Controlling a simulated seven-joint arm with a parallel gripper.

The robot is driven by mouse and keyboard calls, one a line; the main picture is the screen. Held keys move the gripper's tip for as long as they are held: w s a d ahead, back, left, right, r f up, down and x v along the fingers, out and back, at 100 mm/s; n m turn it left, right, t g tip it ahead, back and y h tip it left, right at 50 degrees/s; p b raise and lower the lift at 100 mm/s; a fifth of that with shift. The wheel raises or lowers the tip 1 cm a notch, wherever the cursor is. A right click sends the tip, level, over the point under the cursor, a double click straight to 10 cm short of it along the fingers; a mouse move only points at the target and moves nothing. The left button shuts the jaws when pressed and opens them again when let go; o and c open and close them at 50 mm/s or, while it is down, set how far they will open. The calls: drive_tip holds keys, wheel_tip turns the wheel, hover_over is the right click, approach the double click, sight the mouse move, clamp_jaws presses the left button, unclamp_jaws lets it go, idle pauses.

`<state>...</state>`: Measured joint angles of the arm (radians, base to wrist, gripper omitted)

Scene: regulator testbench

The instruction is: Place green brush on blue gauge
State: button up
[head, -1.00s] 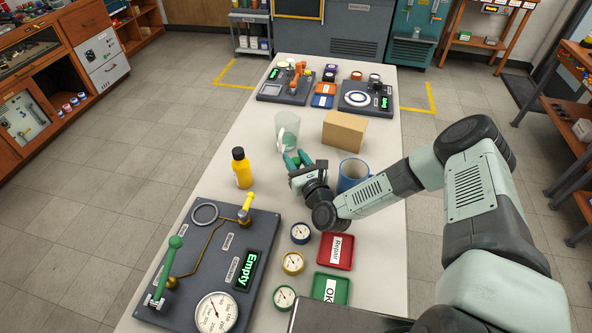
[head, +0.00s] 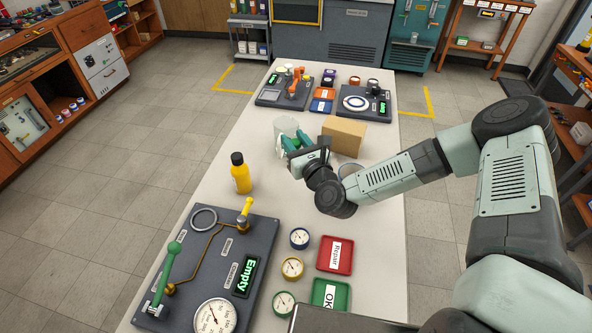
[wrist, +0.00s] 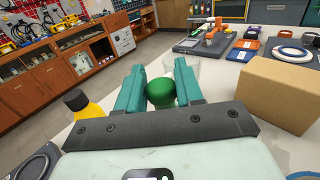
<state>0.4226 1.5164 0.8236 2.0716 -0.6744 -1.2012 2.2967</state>
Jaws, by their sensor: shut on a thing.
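My gripper (head: 290,142) is shut on the green brush (wrist: 160,92), whose rounded green end shows between the teal fingers in the wrist view. The rest of the brush is hidden. The gripper is at the clear cup (head: 284,126), which stands just beyond the fingers; I cannot tell whether the brush is partly inside it. The blue gauge (head: 299,238), a small white dial with a dark blue rim, lies on the table nearer the camera, well apart from the gripper. Its top is bare.
A yellow gauge (head: 292,267) and a green gauge (head: 284,303) lie near the blue one, beside a red tray (head: 321,262) and a green tray (head: 345,297). A yellow bottle (head: 241,176) stands left of my gripper. A cardboard box (head: 343,137) stands right, near a mug mostly behind my arm.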

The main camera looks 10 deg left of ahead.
drive_tip(key=s+d+r+n+g+y, duration=0.2)
drive_tip(key=s+d, duration=0.1)
drive_tip(key=s, duration=0.6)
drive_tip(key=s+d+r+n+g+y, duration=0.1)
drive_tip(key=s+d+n+g+y, duration=0.15)
drive_tip(key=s, duration=0.65)
hover_over(300, 236)
drive_tip(key=shift+g, duration=0.25)
drive_tip(key=shift+a+f, duration=0.1)
drive_tip(key=shift+f, duration=4.55)
drive_tip(key=shift+f, duration=0.1)
drive_tip(key=o, duration=1.1)
drive_tip(key=v, duration=1.2)
